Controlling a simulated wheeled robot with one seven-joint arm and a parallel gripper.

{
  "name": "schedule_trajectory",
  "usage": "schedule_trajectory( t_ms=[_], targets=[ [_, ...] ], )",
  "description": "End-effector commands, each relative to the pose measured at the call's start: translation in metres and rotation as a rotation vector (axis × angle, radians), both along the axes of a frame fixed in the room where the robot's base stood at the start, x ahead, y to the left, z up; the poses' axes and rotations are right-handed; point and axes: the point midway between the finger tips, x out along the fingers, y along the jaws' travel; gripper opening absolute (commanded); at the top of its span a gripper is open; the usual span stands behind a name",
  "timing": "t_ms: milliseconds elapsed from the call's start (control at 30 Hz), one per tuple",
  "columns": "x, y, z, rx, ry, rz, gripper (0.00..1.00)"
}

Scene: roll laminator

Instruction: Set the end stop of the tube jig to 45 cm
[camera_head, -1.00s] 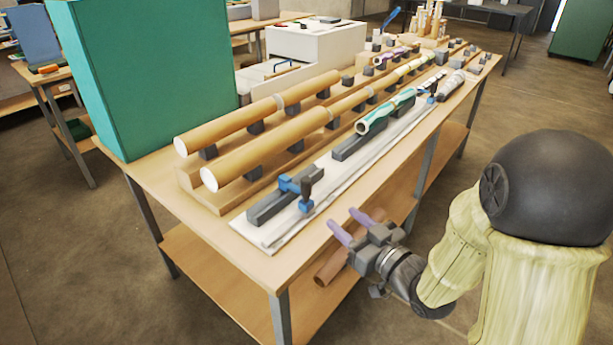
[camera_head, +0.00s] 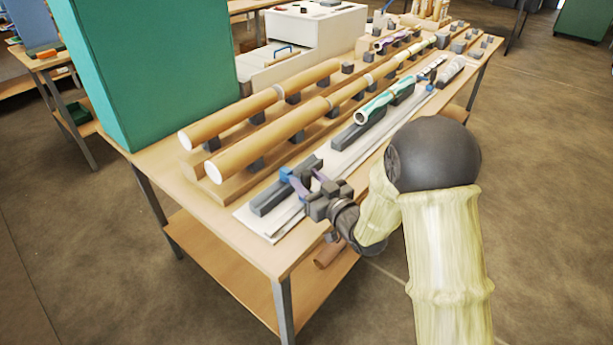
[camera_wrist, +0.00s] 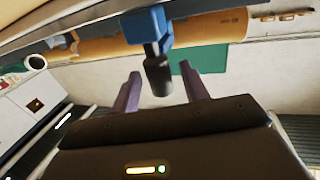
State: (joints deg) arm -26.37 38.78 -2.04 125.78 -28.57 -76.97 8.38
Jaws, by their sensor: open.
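The tube jig (camera_head: 266,227) is a long white base with dark grey rails along the table's front edge. Its blue end stop (camera_head: 286,173) sits near the jig's near end, mostly hidden behind my gripper in the head view. In the wrist view the end stop shows as a blue block (camera_wrist: 147,26) with a dark knob (camera_wrist: 158,75) hanging from it. My gripper (camera_head: 299,179) is open, with purple fingers. In the wrist view the knob lies between the fingers (camera_wrist: 163,88), toward their tips; I cannot tell if they touch it. No scale reading is legible.
Two long brown tubes (camera_head: 240,157) lie on dark supports behind the jig. A patterned teal tube (camera_head: 378,104) rests on the jig's farther part. A tall green box (camera_head: 150,75) stands at the left, and a white machine (camera_head: 318,38) stands behind.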

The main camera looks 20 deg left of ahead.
Motion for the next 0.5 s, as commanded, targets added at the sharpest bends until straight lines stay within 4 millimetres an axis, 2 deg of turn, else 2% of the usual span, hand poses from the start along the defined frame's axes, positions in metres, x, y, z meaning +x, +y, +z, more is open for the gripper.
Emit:
schedule_trajectory(
  t_ms=[133,367,400,500],
  targets=[
    [0.0063,0.0078,0.0,0.001,0.001,-0.001,0.45],
    [0.0068,0.0084,-0.0003,0.001,0.001,-0.001,0.45],
    [0.0067,0.0083,-0.0003,0.001,0.001,-0.001,0.43],
    [0.0067,0.0082,-0.0002,0.001,0.001,-0.001,0.23]
  ],
)
